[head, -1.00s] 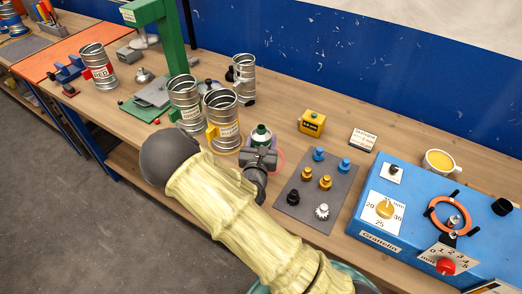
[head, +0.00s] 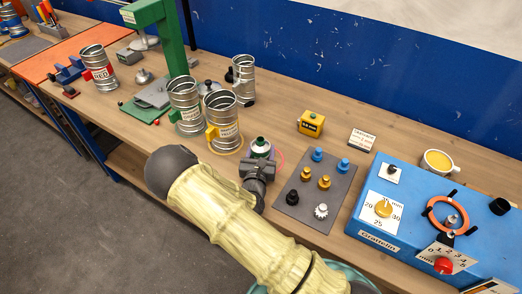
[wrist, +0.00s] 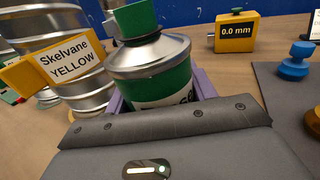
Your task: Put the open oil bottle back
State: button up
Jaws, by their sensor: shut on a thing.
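The oil bottle (head: 261,147) is green with a silver shoulder and a green top. My gripper (head: 260,157) is shut around its body. In the wrist view the bottle (wrist: 150,70) stands between the purple finger pads, leaning slightly in the picture, with a white label partly hidden by my gripper. A pink ring mark (head: 281,157) shows on the bench just right of the bottle. Whether the bottle's base touches the bench is hidden.
A spiral duct with a yellow tag (head: 224,120) stands close at left of the bottle. At right is a grey mat (head: 305,205) with several blue, yellow, black and white knobs. A yellow gauge block (head: 311,123) stands behind. A blue machine (head: 405,215) fills the far right.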

jog(key=shift+f, duration=0.15)
jog(key=o, duration=1.1)
jog(key=shift+r, duration=0.2)
jog(key=s+b, duration=0.1)
jog(key=s, duration=0.2)
jog(key=s+a+b, duration=0.1)
jog(key=s, duration=0.3)
jog(key=s+a+b, duration=0.1)
jog(key=s, duration=0.3)
jog(key=shift+a+f, duration=0.1)
jog(key=shift+a, duration=0.05)
jog(key=shift+s, duration=0.45)
